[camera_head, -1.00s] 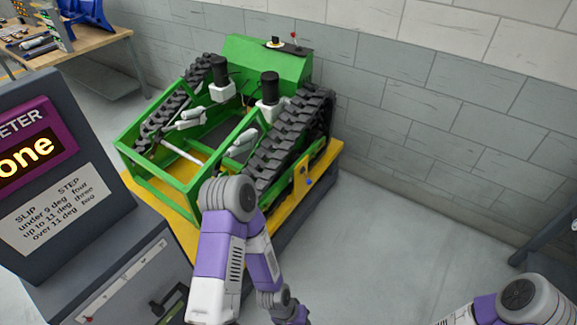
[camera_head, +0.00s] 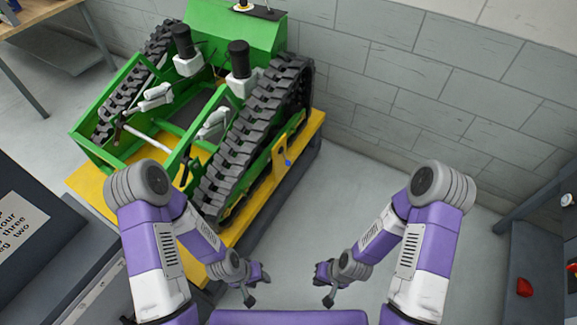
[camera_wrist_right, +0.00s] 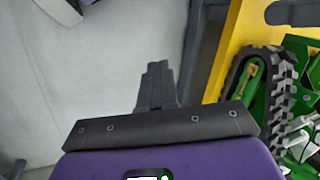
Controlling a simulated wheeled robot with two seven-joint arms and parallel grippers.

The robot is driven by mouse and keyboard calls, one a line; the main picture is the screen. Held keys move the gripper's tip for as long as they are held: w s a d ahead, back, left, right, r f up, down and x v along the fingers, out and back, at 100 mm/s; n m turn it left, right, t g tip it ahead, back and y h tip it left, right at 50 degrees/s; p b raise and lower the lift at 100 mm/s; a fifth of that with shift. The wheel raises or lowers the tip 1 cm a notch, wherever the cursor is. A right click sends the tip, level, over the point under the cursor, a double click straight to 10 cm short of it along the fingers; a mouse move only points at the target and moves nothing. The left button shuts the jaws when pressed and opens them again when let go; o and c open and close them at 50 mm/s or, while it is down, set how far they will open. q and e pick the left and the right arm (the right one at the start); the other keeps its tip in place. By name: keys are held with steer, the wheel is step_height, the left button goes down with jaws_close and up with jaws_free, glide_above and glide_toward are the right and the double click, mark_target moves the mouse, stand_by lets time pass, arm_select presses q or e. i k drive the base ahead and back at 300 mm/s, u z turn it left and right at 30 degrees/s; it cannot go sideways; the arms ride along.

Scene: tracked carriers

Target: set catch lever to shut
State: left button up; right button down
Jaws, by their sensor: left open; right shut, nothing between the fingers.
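A green tracked carrier (camera_head: 128,158) with black tracks stands on a yellow-topped platform (camera_head: 250,229). On its near side is an upright yellow plate (camera_head: 280,157) with a small blue-tipped part (camera_head: 288,162). I cannot tell for sure whether this is the catch lever or how it is set. My left gripper (camera_head: 258,287) is open and empty, low in front of the platform and apart from it. My right gripper (camera_head: 324,285) is shut and empty to its right; its fingers (camera_wrist_right: 157,85) point at the floor in the right wrist view. Neither touches the carrier.
A dark cabinet with a label (camera_head: 18,222) stands at the left. A grey brick wall (camera_head: 430,90) runs behind the carrier. A dark bench (camera_head: 540,255) with a red item (camera_head: 524,287) is at the right. The floor between platform and bench is clear.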

mark_target(287, 163)
steer(key=z, duration=0.35)
steer(key=i, duration=0.85)
